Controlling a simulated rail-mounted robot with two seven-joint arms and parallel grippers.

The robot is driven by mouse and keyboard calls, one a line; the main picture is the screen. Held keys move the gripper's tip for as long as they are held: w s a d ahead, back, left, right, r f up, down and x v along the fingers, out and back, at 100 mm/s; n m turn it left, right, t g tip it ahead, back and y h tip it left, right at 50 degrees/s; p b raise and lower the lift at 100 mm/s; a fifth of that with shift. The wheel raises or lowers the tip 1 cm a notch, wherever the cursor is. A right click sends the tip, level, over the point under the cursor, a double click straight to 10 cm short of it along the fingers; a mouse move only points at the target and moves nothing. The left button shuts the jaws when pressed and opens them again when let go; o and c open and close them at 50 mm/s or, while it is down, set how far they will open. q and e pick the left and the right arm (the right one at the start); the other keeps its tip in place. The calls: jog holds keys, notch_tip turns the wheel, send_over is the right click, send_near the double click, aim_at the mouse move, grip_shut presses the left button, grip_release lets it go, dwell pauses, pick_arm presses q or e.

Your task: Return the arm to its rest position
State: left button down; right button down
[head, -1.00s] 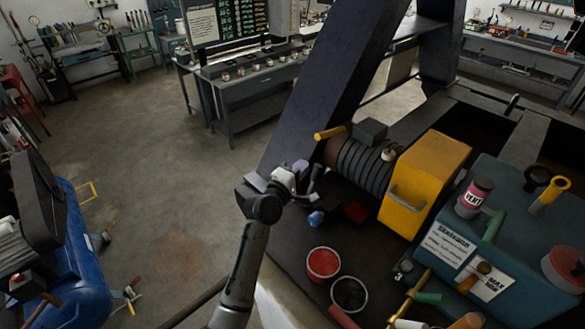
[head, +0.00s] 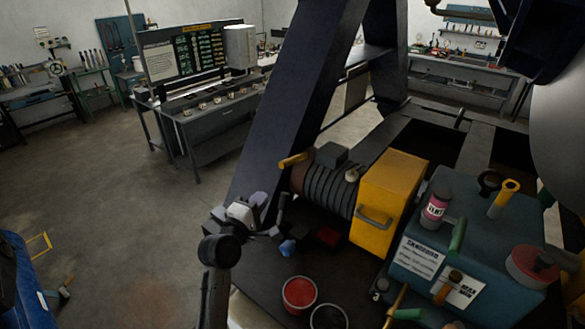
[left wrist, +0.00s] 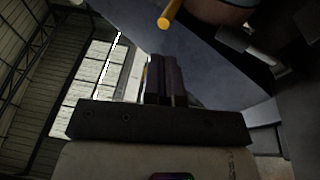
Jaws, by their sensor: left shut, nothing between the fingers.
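My left arm comes up from the bottom of the head view, with its dark rounded joint left of the red tin. My left gripper (head: 268,226) is low beside the foot of the dark slanted beam (head: 300,105). It is small and partly lost against dark parts there. In the left wrist view its dark fingers (left wrist: 165,82) are together, with nothing between them. Behind them are the beam's grey face and the roof. A yellow-orange handle (left wrist: 170,14) shows above the fingertips, apart from them. My right gripper is not in view.
Right of the gripper are a ribbed dark cylinder (head: 325,188), a yellow box (head: 388,205) and a teal case (head: 470,245) with tools on top. A red tin (head: 299,294) stands in front. Open floor (head: 120,200) lies left. A large grey rounded shape (head: 562,130) fills the upper right.

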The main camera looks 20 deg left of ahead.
pick_arm(q)
jog(key=s+d+f+m+g, duration=0.2)
jog(key=s+f+m+g, duration=0.3)
jog(key=s, duration=0.9)
jog(key=s+d+f+m+g+y+p, duration=0.1)
jog(key=s+f+m+g, duration=0.4)
jog(key=s+f, duration=0.6)
jog(key=s+d+f+m+g+p, duration=0.1)
jog(key=s+d+f+m+g, duration=0.3)
jog(key=s, duration=1.4)
notch_tip(320, 180, down, 4)
jog(key=m+g, duration=0.1)
jog(key=m, duration=0.4)
jog(key=shift+s+d+r, duration=0.1)
